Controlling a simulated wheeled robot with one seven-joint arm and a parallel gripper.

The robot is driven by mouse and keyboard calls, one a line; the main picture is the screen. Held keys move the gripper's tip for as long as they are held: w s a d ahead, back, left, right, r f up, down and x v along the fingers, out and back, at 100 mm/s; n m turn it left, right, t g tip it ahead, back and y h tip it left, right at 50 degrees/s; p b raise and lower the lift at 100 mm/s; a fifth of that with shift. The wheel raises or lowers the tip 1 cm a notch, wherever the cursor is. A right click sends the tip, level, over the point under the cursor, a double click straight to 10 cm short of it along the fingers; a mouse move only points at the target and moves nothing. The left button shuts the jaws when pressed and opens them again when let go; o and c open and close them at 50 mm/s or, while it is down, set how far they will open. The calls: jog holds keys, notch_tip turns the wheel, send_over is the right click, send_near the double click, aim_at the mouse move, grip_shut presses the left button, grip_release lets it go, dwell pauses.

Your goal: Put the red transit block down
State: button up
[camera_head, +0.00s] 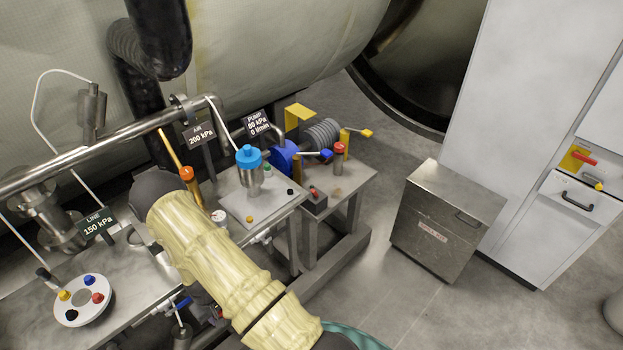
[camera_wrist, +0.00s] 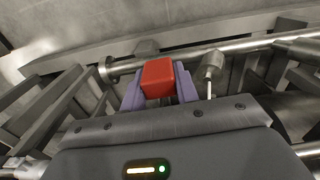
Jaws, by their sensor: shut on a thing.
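The red transit block (camera_wrist: 158,78) shows in the wrist view as a red box with rounded edges. My gripper (camera_wrist: 159,88) is shut on it, with a purple finger at each side of the block. Metal pipes and frame bars lie beyond and around the block in that view. I cannot tell whether the block touches anything besides the fingers. In the head view my yellow-sleeved arm crosses the lower middle; my gripper and the block cannot be made out there.
A round plate with coloured knobs (camera_head: 78,302) is at left. A steel box (camera_head: 440,225) stands on the floor beside a white cabinet (camera_head: 530,120). A long pipe (camera_head: 120,142) crosses the left.

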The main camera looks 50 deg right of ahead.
jog(key=f, duration=0.1)
jog(key=d+f, duration=0.1)
jog(key=f, duration=0.1)
jog(key=shift+s+d+f, duration=0.2)
jog(key=shift+d+f, duration=0.1)
jog(key=shift+w+r, duration=0.15)
jog(key=shift+r, duration=0.05)
notch_tip(320, 180, up, 3)
jog(key=p, duration=0.3)
jog(key=shift+f, duration=0.15)
jog(key=shift+f, duration=0.15)
